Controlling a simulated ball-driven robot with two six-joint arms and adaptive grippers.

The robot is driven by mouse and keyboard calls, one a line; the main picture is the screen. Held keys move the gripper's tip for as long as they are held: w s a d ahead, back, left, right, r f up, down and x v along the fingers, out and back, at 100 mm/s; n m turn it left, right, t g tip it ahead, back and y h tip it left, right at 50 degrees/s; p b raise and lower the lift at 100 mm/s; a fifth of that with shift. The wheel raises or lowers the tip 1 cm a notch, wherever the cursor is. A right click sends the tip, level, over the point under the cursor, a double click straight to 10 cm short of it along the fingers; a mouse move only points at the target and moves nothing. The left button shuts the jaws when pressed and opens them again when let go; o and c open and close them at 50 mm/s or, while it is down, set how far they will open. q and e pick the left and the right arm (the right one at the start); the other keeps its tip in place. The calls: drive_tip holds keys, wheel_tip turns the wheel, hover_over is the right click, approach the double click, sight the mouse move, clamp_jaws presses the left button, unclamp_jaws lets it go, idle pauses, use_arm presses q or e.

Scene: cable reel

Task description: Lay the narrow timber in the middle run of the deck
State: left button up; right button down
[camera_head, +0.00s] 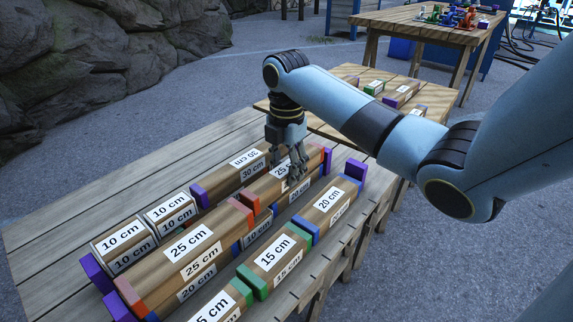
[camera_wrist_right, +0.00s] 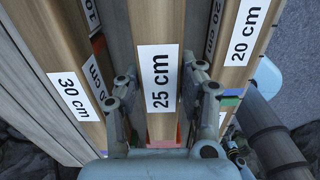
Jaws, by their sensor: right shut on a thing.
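My right gripper (camera_head: 291,168) is shut on a 25 cm timber (camera_head: 262,188) with orange-red ends. One finger lies along each long side, as the right wrist view (camera_wrist_right: 160,85) also shows. The timber lies lengthwise in the middle run, behind another 25 cm timber (camera_head: 165,258) with orange ends; their facing ends are close, and I cannot tell whether they touch. A 30 cm timber (camera_head: 220,181) with purple ends lies to its left. A 20 cm timber (camera_head: 322,222) with blue ends lies to its right. The timber's underside is hidden. My left gripper is out of view.
Two 10 cm blocks (camera_head: 123,245) stand front left. Green-ended 15 cm timbers (camera_head: 283,263) lie front right. Lower labelled timbers show between the middle and right runs. Bare planks of the wooden table (camera_head: 60,220) are free at left. A second table (camera_head: 400,28) stands behind.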

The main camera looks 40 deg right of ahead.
drive_tip(key=shift+f, duration=0.3)
drive_tip(key=c, duration=0.7)
unclamp_jaws()
drive_tip(key=shift+r, duration=0.3)
wheel_tip(320, 180, up, 7)
drive_tip(key=shift+f, duration=0.1)
